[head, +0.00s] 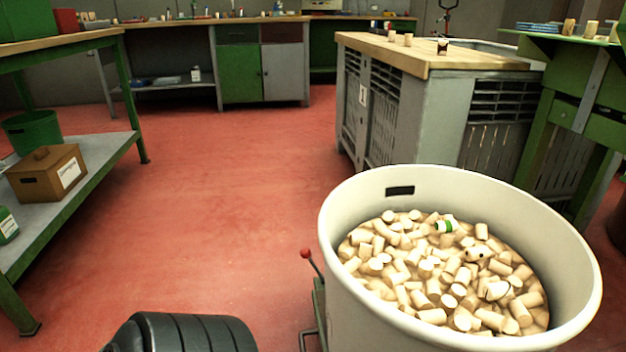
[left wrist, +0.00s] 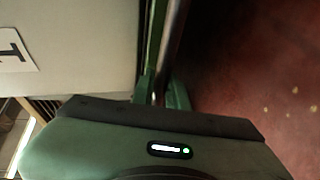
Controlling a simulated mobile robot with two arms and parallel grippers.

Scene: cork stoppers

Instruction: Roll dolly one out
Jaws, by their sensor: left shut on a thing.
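A large cream tub (head: 350,280) full of cork stoppers (head: 410,265) stands at the lower right of the head view. A green dolly frame part (head: 319,305) and a red-knobbed lever (head: 306,254) show at its left side. In the left wrist view my left gripper (left wrist: 161,92) is shut on a metal bar (left wrist: 171,45) beside a pale wall with a numbered card (left wrist: 14,50). The grip itself is mostly dark. The dolly's wheels are hidden. My right gripper is in neither view.
Open red floor (head: 220,200) lies left of the tub. A green shelf bench (head: 95,165) with a brown box (head: 45,175) stands at the left. A grey slatted unit with a wooden top (head: 430,60) stands close behind the tub; a green table (head: 570,110) is at right.

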